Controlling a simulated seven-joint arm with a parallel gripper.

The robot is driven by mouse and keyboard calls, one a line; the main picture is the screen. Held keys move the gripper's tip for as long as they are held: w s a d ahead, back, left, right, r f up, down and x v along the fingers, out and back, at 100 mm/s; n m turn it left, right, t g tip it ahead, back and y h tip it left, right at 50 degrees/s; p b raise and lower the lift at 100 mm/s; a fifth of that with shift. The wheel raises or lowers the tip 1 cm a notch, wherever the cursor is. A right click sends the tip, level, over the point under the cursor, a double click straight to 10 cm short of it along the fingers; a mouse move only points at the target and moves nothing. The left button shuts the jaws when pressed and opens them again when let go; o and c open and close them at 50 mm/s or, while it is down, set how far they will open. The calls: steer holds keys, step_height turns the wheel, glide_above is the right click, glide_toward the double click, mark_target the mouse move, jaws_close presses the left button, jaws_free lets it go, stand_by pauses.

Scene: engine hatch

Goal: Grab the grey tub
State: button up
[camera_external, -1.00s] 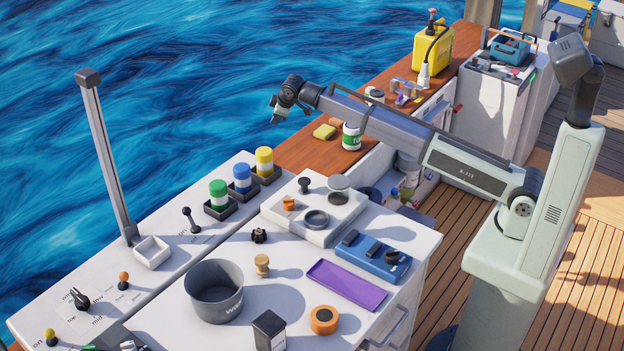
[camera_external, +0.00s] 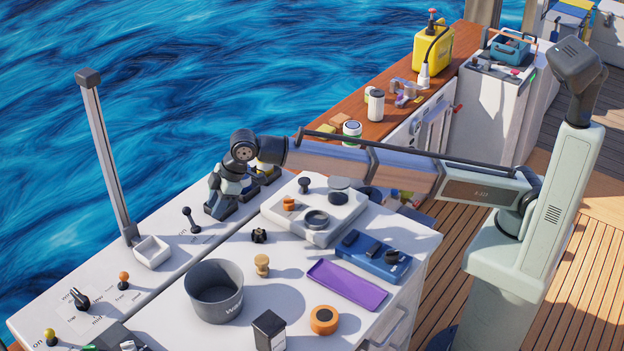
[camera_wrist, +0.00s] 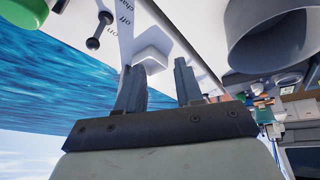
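The grey tub (camera_external: 214,300) is a round, open-topped dark grey bucket with pale lettering. It stands upright on the white worktop at the front. It also shows in the wrist view (camera_wrist: 265,45), at the upper right, cut off by the frame edge. My gripper (camera_external: 218,208) is over the back-left part of the worktop, behind the tub and apart from it. In the wrist view my gripper (camera_wrist: 159,64) has its two fingers spread with nothing held between them. My wrist hides the coloured-lidded jars in the outside view.
A small white square tray (camera_external: 152,251) and a black lever (camera_external: 191,220) lie left of my gripper. A grey post (camera_external: 108,170) rises at the far left. A wooden peg (camera_external: 261,264), a black box (camera_external: 268,330) and a purple tray (camera_external: 347,285) stand around the tub.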

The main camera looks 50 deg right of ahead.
steer(key=s+a+r+n+g, duration=0.1)
steer(key=s+a+r+n, duration=0.1)
steer(key=s+a, duration=0.65)
steer(key=n+h, duration=0.1)
steer(key=n, duration=0.2)
glide_above(234, 302)
step_height(234, 302, down, 8)
steer(key=shift+s+d+f+g, duration=0.25)
steer(key=shift+f+g, duration=0.15)
steer(key=shift+f, duration=0.15)
steer(key=x, duration=0.4)
steer(key=shift+d+f, duration=0.1)
steer(key=shift+d, duration=0.1)
jaws_close()
